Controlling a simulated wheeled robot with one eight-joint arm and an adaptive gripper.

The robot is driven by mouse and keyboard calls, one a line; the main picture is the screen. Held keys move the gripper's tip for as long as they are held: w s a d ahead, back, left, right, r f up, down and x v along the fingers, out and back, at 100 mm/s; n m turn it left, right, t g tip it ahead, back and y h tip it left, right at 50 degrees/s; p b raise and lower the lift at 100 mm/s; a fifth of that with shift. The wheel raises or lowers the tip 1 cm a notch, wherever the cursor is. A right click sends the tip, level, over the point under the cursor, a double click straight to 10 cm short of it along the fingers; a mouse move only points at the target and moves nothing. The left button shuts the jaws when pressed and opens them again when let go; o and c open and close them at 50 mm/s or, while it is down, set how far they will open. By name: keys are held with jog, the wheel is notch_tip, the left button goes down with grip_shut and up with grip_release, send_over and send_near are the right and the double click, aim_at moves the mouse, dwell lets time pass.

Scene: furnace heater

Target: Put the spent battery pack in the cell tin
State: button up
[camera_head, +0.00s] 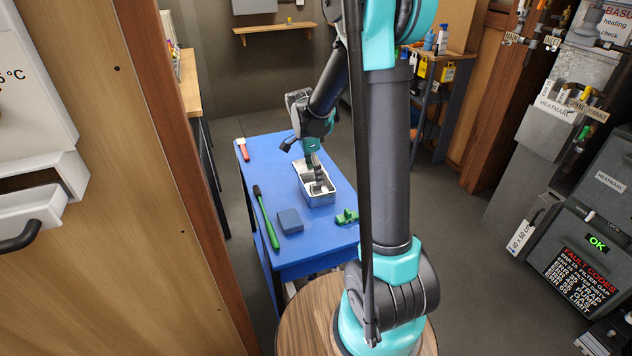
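The cell tin is most likely the open metal box (320,200) on the blue table, with pale walls and grey, dark shapes inside. My gripper (317,178) points down over the tin, with its fingers at or inside the opening. The fingers and the shapes in the tin run together, so I cannot tell whether it is open, shut or holding something. I cannot single out the spent battery pack with certainty. A dark blue-grey block (290,220) lies on the table in front and left of the tin, apart from it.
The blue table (275,155) also holds a green long-handled tool (267,220) at left, a small green part (347,216) at right and a red-handled tool (242,149) at the far left corner. A wooden panel (130,200) stands close at left. Grey floor shows around the table.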

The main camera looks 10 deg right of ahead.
notch_tip(320, 180, up, 5)
jog(key=s+d+f+n+t+y, duration=0.1)
jog(key=s+d+f+n+t, duration=0.1)
jog(key=s+n, duration=0.6)
jog(key=s+d+f+n+t, duration=0.1)
jog(key=s+d+f+n, duration=0.1)
jog(key=s+n, duration=0.6)
jog(key=s+d, duration=0.1)
jog(key=s, duration=0.6)
jog(key=shift+f+t+y, duration=0.35)
jog(key=shift+t+y, duration=0.05)
